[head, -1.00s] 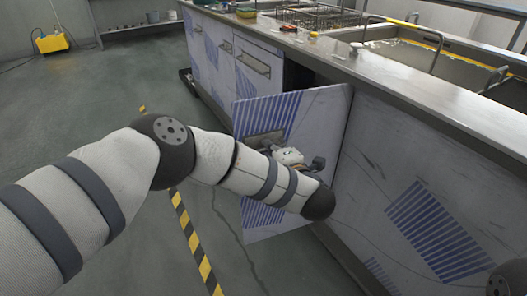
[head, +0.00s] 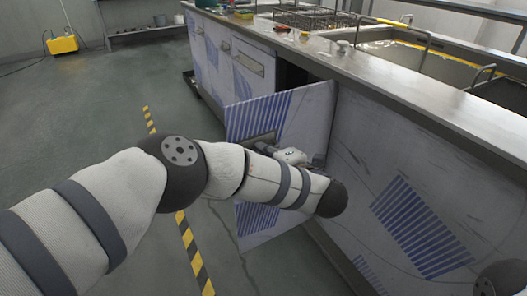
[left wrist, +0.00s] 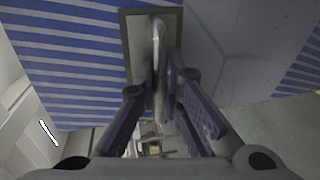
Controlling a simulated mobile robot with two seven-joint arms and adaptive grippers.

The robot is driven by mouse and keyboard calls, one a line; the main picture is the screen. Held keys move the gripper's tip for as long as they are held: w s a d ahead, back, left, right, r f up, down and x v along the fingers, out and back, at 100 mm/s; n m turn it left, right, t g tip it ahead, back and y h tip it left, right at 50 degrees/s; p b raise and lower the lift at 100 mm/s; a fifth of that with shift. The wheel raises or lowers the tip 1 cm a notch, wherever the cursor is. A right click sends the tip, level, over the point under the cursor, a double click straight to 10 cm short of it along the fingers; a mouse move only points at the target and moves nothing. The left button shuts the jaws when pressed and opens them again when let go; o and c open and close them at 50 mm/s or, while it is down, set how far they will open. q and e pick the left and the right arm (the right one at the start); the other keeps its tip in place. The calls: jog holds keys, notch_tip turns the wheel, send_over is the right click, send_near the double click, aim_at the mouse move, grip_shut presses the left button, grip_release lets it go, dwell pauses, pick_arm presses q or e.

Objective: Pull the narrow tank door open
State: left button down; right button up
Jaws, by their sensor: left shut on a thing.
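The narrow tank door (head: 255,218) is a pale panel with blue stripes. It stands ajar, swung out from the cabinet front, with a dark gap (head: 288,74) behind its top edge. Its handle is a metal bar on a recessed plate; the bar (left wrist: 158,35) shows in the left wrist view. My left gripper (left wrist: 161,85) is shut around the bar there. In the head view the left gripper (head: 268,148) is at the handle, partly hidden by my own forearm. My right gripper is not in view.
A steel counter (head: 390,85) with tank basins and a wire basket (head: 318,18) runs above the cabinet. Another drawer or door with a handle (head: 248,64) is beyond the open door. Black and yellow floor tape (head: 190,250) runs along clear floor at left.

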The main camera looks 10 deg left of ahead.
pick_arm(q)
jog(key=c, duration=2)
grip_release()
jog(key=v, duration=1.2)
